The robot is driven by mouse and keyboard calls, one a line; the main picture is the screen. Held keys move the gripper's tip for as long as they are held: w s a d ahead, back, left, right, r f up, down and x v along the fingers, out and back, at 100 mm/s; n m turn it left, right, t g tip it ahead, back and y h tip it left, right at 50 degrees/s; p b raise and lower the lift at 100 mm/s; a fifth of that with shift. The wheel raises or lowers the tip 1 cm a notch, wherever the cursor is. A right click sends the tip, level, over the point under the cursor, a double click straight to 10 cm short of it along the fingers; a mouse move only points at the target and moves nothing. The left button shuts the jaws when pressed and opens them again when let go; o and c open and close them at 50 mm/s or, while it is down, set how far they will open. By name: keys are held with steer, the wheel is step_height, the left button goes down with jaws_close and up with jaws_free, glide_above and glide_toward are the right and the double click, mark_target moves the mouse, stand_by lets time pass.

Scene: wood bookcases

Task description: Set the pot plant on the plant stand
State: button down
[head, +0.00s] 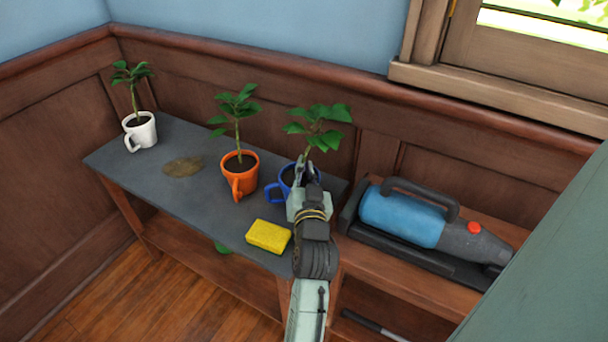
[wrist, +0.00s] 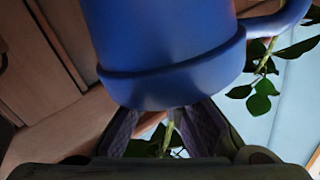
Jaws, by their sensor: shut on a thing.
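A potted plant in a blue mug (head: 273,191) is at the right end of a long grey-topped bench (head: 145,183). My gripper (head: 305,165) is at its stem, just above the rim. In the wrist view the blue mug (wrist: 175,55) fills the top, and the stem (wrist: 169,132) runs between my shut fingers. The arm hides part of the mug, so I cannot tell whether its base touches the bench. Other plants stand in an orange mug (head: 243,178) and a white mug (head: 142,133). No separate plant stand can be made out.
A yellow sponge (head: 268,236) lies near the bench's front edge. A brown stain (head: 183,167) marks bare top between the white and orange mugs. A blue handheld vacuum (head: 405,215) lies on the wooden unit at right.

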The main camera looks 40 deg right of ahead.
steer(key=shift+f, duration=0.7)
steer(key=shift+f, duration=0.15)
steer(key=c, duration=1.7)
jaws_free()
steer(key=shift+f, duration=0.1)
